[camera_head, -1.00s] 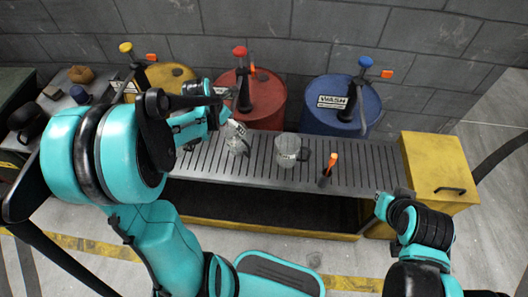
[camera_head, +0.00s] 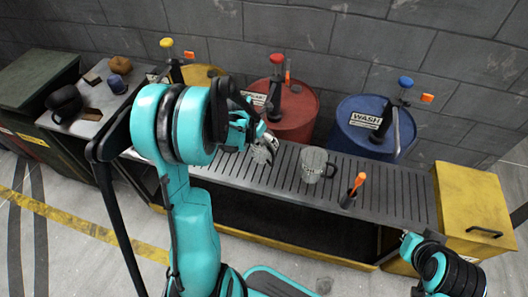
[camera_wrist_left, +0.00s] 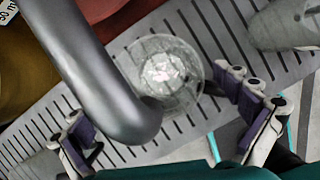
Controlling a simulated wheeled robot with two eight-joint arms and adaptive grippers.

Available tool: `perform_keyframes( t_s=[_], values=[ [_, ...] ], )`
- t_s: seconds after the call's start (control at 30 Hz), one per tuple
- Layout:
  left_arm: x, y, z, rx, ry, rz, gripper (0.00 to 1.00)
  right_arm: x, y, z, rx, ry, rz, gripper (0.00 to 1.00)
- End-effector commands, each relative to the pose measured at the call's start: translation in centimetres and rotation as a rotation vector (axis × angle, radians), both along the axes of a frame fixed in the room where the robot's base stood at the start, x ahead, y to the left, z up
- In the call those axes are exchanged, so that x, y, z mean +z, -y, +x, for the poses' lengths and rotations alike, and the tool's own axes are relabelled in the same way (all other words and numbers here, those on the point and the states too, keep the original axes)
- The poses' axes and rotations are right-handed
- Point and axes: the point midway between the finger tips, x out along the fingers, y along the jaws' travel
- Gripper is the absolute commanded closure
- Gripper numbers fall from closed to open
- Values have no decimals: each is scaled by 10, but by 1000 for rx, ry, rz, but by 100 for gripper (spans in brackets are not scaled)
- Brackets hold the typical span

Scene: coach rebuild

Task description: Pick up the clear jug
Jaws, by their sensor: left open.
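The clear jug (camera_head: 261,153) stands on the slatted grey bench top, in front of the red drum. In the left wrist view the clear jug (camera_wrist_left: 188,92) shows from above as a round glass vessel with a faceted base. My left gripper (camera_head: 266,140) is just above and beside it, fingers spread. In the left wrist view my left gripper (camera_wrist_left: 163,122) is open and empty, with the jug beyond and between its fingertips. Contact cannot be told.
A grey jug with a dark handle (camera_head: 313,163) stands right of the clear jug. An orange-handled tool in a black holder (camera_head: 350,195) is further right. Red (camera_head: 305,110) and blue (camera_head: 350,115) drums with pumps stand behind. A yellow cabinet (camera_head: 470,200) closes the right end.

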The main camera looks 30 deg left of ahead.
Motion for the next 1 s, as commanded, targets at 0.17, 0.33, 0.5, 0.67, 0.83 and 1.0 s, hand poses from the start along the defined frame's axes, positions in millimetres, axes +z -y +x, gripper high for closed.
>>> perform_keyframes(
  t_s=[0.17,0.33,0.5,0.67,0.83,1.0],
  values=[
    [1,0,0,-1,0,0,34,1,0,0,0,0,0,100],
    [1,0,0,-1,0,0,79,1,0,0,0,0,0,100],
    [1,0,0,-1,-1,1,84,0,0,0,0,0,0,100],
    [2,0,0,-1,-1,1,84,1,0,0,0,0,0,100],
    [7,0,0,-1,-1,1,84,5,0,0,0,0,0,100],
    [19,0,0,-1,0,0,84,12,0,0,0,0,0,100]
  ],
)
